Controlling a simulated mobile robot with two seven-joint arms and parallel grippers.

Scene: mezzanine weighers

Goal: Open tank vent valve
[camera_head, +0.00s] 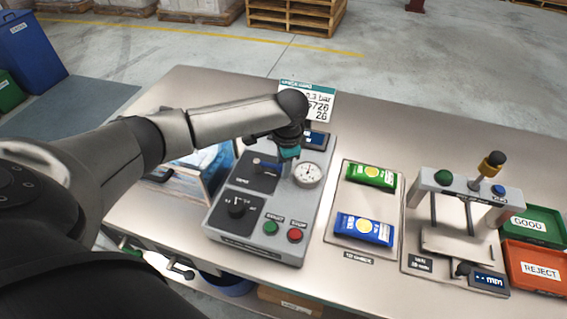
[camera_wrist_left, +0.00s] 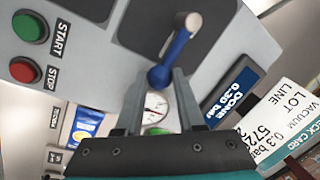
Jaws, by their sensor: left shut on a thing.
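The grey control box (camera_head: 215,222) stands on the steel table, with a blue lever (camera_head: 268,166) on a dark plate on its top face. The blue lever (camera_wrist_left: 178,45) also shows in the left wrist view, running from its pale pivot down to the fingers. My left gripper (camera_head: 288,166) is over the box at the lever's free end. In the wrist view its two fingers (camera_wrist_left: 161,80) are shut on that end. The plate's label is too small to read. My right gripper is not in view.
A round gauge (camera_head: 308,174) sits close right of the gripper. A black knob (camera_head: 238,207), green START button (camera_head: 270,227) and red STOP button (camera_head: 295,235) are nearer. A card (camera_head: 318,100) and display (camera_head: 316,139) stand behind. Green (camera_head: 371,176) and blue (camera_head: 364,229) packets lie right.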

